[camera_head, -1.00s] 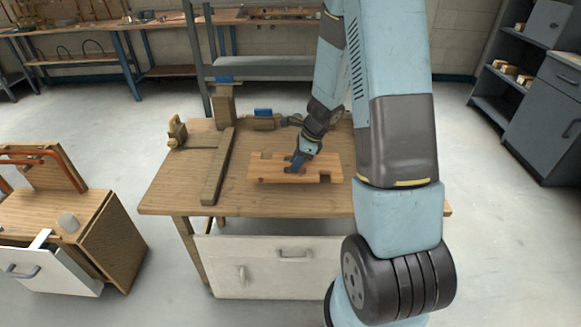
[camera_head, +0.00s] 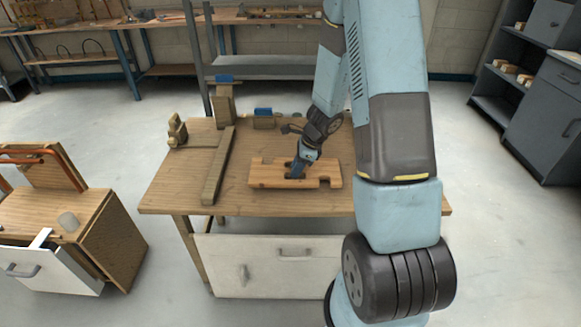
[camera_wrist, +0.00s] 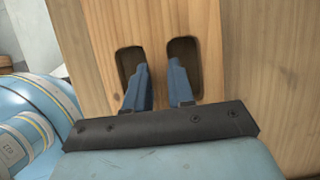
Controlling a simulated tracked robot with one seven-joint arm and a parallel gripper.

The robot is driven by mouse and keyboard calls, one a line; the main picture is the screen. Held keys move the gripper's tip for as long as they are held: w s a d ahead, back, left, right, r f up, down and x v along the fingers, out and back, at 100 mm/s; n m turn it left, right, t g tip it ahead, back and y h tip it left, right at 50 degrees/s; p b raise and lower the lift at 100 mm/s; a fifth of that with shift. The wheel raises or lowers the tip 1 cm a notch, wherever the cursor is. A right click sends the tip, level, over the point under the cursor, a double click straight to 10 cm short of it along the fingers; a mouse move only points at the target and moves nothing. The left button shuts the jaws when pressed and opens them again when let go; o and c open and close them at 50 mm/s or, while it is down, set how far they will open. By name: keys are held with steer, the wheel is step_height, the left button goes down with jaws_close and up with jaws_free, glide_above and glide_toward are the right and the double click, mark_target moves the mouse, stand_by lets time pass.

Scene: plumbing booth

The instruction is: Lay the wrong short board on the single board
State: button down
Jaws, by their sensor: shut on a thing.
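A short, notched wooden board (camera_head: 268,176) shows at the middle of the workbench, under my gripper (camera_head: 294,177). In the wrist view the wooden board (camera_wrist: 222,45) has two slots side by side. My blue fingers (camera_wrist: 160,85) reach into the slots, one in each, and are shut on the strip of wood between them.
The wooden workbench (camera_head: 170,198) carries a long wooden bar (camera_head: 218,165) left of the board. A tall blue-topped post (camera_head: 224,103) and a small blue-topped block (camera_head: 263,119) stand at the back. Bench top is clear between bar and board.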

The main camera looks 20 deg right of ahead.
steer(key=c, duration=1)
jaws_free()
